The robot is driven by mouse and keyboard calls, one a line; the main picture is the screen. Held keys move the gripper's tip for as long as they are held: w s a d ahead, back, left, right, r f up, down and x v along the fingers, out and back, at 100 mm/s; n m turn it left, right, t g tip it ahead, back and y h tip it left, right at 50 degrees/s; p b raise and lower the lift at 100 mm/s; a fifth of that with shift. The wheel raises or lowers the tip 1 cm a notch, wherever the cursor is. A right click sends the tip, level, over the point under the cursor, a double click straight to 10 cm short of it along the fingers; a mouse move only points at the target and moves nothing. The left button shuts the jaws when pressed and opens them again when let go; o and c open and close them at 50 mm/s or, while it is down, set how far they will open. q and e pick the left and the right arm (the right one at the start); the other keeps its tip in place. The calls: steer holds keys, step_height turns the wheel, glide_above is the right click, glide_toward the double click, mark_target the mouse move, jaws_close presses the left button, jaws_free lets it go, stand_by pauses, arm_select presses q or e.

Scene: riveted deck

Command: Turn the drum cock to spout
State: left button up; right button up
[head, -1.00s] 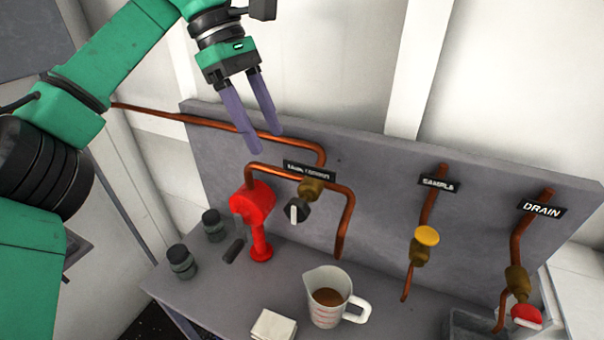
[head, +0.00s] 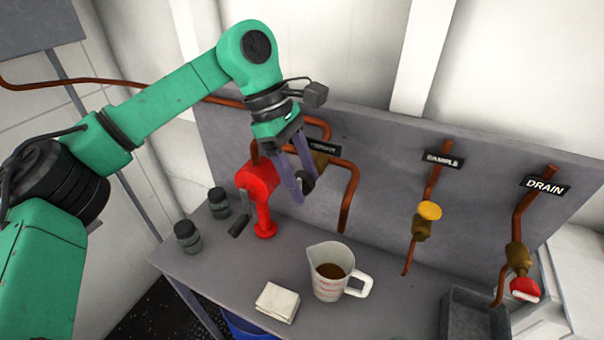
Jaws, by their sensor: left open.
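The cock with a brass body (head: 320,160) and a black handle (head: 307,183) sits on the copper pipe beside the red hand pump (head: 258,182). Its black label (head: 326,149) is partly hidden by my gripper and not readable. My left gripper (head: 303,188) is open, its purple fingers pointing down at the black handle. The handle shows between or just behind the fingertips; I cannot tell whether they touch it. The handle's direction is mostly hidden. The copper spout pipe (head: 347,208) ends above the bench, behind the measuring jug (head: 330,272) with brown liquid. My right gripper is out of view.
The sample cock has a yellow knob (head: 430,211); the drain cock has a red handle (head: 525,289). Two dark jars (head: 187,237) stand left of the pump. A folded white cloth (head: 277,302) lies left of the jug. A grey tray (head: 470,316) sits below the drain.

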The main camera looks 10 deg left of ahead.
arm_select(q)
steer(key=shift+c, duration=0.9)
steer(key=shift+w, duration=0.15)
jaws_close()
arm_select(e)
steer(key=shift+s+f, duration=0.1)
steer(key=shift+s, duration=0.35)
arm_select(q)
steer(key=shift+f, duration=0.1)
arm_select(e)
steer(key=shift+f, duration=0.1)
